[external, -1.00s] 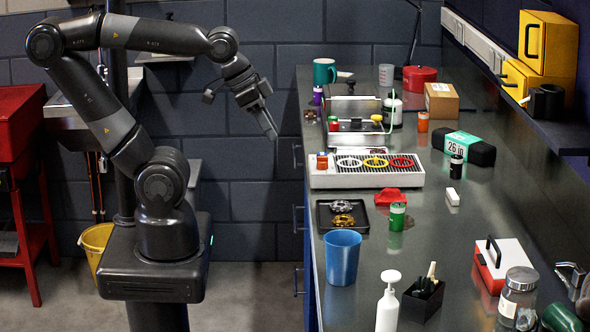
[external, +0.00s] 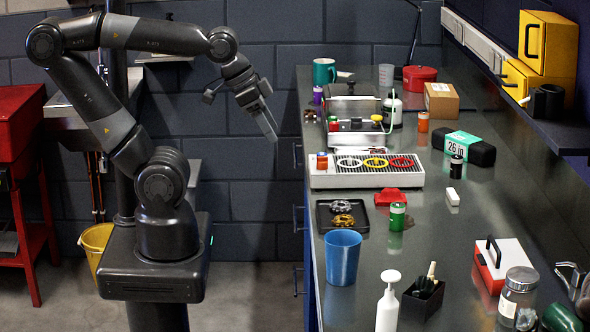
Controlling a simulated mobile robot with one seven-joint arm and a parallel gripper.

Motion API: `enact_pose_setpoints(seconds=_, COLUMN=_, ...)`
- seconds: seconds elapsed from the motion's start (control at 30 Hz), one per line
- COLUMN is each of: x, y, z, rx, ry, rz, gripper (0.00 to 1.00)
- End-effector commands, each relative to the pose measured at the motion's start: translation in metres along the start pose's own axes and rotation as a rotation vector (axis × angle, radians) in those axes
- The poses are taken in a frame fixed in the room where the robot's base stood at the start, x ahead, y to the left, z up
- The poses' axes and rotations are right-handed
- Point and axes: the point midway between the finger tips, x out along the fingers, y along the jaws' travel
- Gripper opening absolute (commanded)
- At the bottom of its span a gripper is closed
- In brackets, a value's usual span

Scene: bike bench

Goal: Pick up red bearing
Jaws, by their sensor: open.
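The red bearing (external: 402,163) is a flat ring at the right end of a row on a ribbed white and grey tray (external: 366,183) on the bench. A yellow ring (external: 376,162) and a white ring (external: 349,163) lie to its left in the same row. My gripper (external: 269,130) is open and empty. It hangs in the air left of the bench edge, well apart from the tray, with its fingers pointing down and to the right.
A red cloth (external: 390,196), a green jar (external: 397,216) and a black tray (external: 325,217) with metal parts lie in front of the ribbed tray. A blue cup (external: 342,258) stands nearer. Behind are a metal device (external: 356,138) and a cardboard box (external: 441,101).

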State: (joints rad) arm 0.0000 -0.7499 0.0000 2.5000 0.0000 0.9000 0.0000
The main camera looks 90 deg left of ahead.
Motion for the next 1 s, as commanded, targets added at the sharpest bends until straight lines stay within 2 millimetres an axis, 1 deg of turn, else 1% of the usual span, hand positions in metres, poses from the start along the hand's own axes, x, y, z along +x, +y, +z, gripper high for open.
enact_pose_setpoints(seconds=0.13, x=0.0, y=-0.001, z=-0.001, rx=-0.001, ry=-0.002, rz=-0.001, gripper=0.65)
enact_pose_setpoints(seconds=0.27, x=0.0, y=-0.006, z=-0.015, rx=-0.014, ry=-0.02, rz=-0.008, gripper=0.65)
enact_pose_setpoints(seconds=0.37, x=0.0, y=-0.015, z=-0.037, rx=-0.036, ry=-0.051, rz=-0.02, gripper=0.65)
enact_pose_setpoints(seconds=0.47, x=0.003, y=-0.029, z=-0.064, rx=-0.061, ry=-0.089, rz=-0.033, gripper=0.65)
enact_pose_setpoints(seconds=0.6, x=0.012, y=-0.052, z=-0.1, rx=-0.098, ry=-0.14, rz=-0.048, gripper=0.65)
enact_pose_setpoints(seconds=0.77, x=0.028, y=-0.084, z=-0.138, rx=-0.141, ry=-0.198, rz=-0.064, gripper=0.65)
enact_pose_setpoints(seconds=0.9, x=0.047, y=-0.117, z=-0.167, rx=-0.18, ry=-0.249, rz=-0.075, gripper=0.65)
enact_pose_setpoints(seconds=1.0, x=0.063, y=-0.142, z=-0.184, rx=-0.207, ry=-0.286, rz=-0.081, gripper=0.65)
